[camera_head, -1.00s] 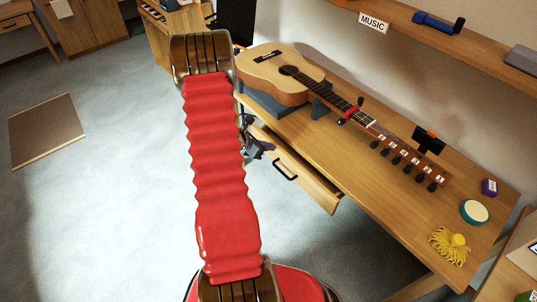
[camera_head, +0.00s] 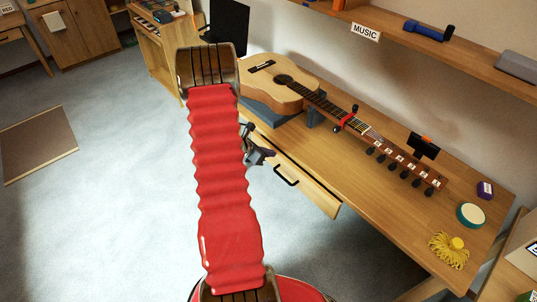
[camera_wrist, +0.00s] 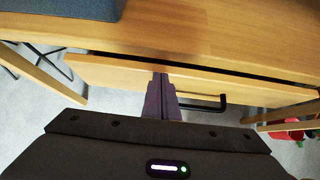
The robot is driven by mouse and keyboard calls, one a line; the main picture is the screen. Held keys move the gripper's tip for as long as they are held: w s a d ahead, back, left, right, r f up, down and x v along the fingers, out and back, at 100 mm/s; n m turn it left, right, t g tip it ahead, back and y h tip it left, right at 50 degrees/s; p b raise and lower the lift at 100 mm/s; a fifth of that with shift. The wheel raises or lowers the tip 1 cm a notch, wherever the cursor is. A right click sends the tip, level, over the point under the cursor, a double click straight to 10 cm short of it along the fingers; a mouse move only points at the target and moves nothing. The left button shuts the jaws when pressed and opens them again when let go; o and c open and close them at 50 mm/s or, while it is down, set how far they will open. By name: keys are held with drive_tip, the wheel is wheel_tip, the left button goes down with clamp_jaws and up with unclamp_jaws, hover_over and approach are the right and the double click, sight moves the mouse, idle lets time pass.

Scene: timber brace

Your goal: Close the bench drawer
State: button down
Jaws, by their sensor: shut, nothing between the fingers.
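The bench drawer (camera_head: 312,196) is under the front edge of the wooden bench and stands slightly out. A dark narrow gap shows between its front and the benchtop. Its black handle (camera_head: 286,175) is on the front panel. In the wrist view the drawer front (camera_wrist: 240,90) crosses the middle, with the handle (camera_wrist: 207,104) just right of the fingers. My gripper (camera_head: 266,154) is shut and empty, at the drawer front left of the handle. Its fingertips (camera_wrist: 160,76) overlap the front's upper edge in the wrist view; I cannot tell if they touch.
On the bench (camera_head: 390,215) lie a guitar (camera_head: 285,80) on a grey stand, a yellow tassel-like item (camera_head: 449,250), a green-rimmed round tin (camera_head: 471,215) and a purple block (camera_head: 485,190). A shelf (camera_head: 420,45) is above. The floor at left is clear except for a brown mat (camera_head: 38,145).

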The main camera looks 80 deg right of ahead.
drive_tip(key=w+a+f+v, duration=0.1)
drive_tip(key=f+v, duration=0.1)
drive_tip(key=v, duration=1.1)
drive_tip(key=shift+a, duration=0.25)
drive_tip(key=shift+f, duration=0.1)
